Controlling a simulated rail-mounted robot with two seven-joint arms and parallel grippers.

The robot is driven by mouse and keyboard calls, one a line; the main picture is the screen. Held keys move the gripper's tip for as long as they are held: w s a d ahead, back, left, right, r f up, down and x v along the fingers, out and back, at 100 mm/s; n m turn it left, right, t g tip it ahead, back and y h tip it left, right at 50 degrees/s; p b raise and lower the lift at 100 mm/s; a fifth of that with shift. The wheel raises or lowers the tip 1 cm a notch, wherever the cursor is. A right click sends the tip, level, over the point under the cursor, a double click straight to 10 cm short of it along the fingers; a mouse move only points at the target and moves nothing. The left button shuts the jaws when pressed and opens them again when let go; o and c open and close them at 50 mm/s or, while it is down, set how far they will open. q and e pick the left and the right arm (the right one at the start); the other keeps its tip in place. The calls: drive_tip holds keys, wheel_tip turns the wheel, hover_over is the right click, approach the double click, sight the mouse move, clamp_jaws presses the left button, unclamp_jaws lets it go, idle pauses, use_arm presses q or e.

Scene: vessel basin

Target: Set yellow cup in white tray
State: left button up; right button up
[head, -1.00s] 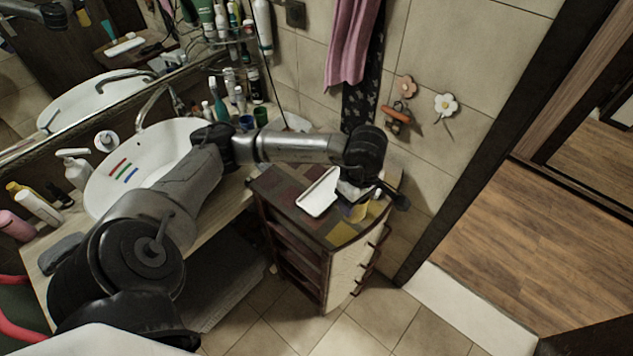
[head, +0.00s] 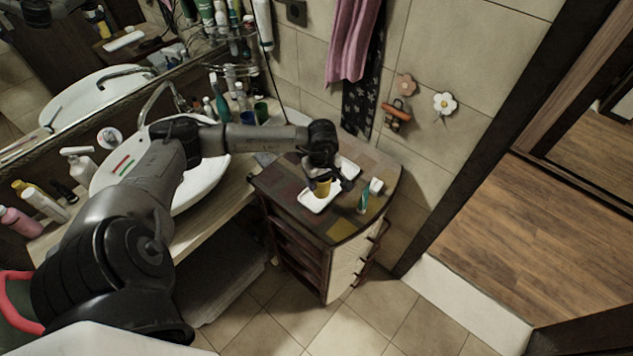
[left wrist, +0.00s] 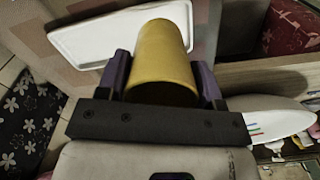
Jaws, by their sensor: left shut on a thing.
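My left gripper (head: 324,181) is shut on the yellow cup (head: 322,188) over the white tray (head: 313,206), which lies on the cabinet top. In the left wrist view, the yellow cup (left wrist: 163,55) sits between the two fingers of the gripper (left wrist: 163,80). The white tray (left wrist: 85,40) shows behind and to the left of the cup there. The gripper hides part of the tray in the head view. I cannot tell whether the cup's base touches the tray. My right gripper is not in view.
The patterned cabinet top (head: 281,184) also holds a green toothbrush-like item (head: 363,198) and a small white object (head: 376,186) right of the tray. A white basin (head: 205,180) and several bottles stand on the counter to the left. The tiled wall is behind.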

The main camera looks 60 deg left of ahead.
use_arm(q)
drive_tip(key=shift+s+a+f, duration=0.2)
drive_tip(key=shift+a+f, duration=0.15)
drive_tip(key=shift+a, duration=0.15)
drive_tip(key=shift+s+a+f, duration=0.15)
drive_tip(key=shift+a+f, duration=0.15)
drive_tip(key=shift+a, duration=0.15)
drive_tip(key=shift+f+p, duration=0.5)
drive_tip(key=shift+f, duration=0.05)
drive_tip(key=shift+f+p, duration=0.45)
drive_tip(key=shift+f, duration=1.05)
drive_tip(key=shift+f, duration=0.15)
drive_tip(key=o, duration=0.9)
